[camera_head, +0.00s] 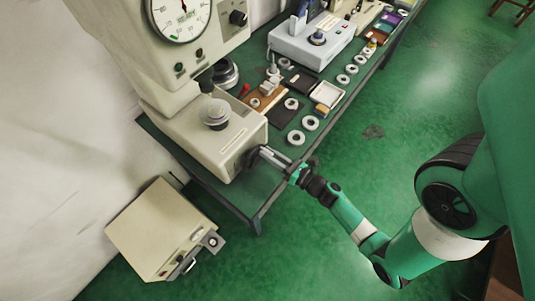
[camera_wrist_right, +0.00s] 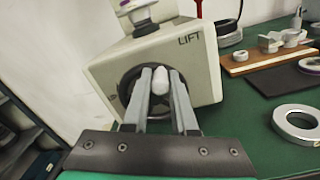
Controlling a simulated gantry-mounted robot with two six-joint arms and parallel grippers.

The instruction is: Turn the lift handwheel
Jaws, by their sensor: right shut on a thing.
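The lift handwheel (camera_wrist_right: 130,82) is a dark wheel on the front face of the beige machine base (camera_wrist_right: 205,75), under the word LIFT. Its pale handle knob (camera_wrist_right: 160,84) shows between my right gripper's fingers (camera_wrist_right: 161,98). The right gripper (camera_head: 266,154) is shut on this knob, and its fingers cover part of the wheel. In the head view the handwheel (camera_head: 251,159) is a small dark patch mostly hidden by the gripper. My left gripper is in neither view.
A dial gauge (camera_head: 181,14) tops the machine. Several bearing rings (camera_head: 296,138), a dark mat (camera_head: 285,113) and a white tray (camera_head: 328,95) lie along the green bench. A beige cabinet (camera_head: 160,230) stands below left. The green floor at right is open.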

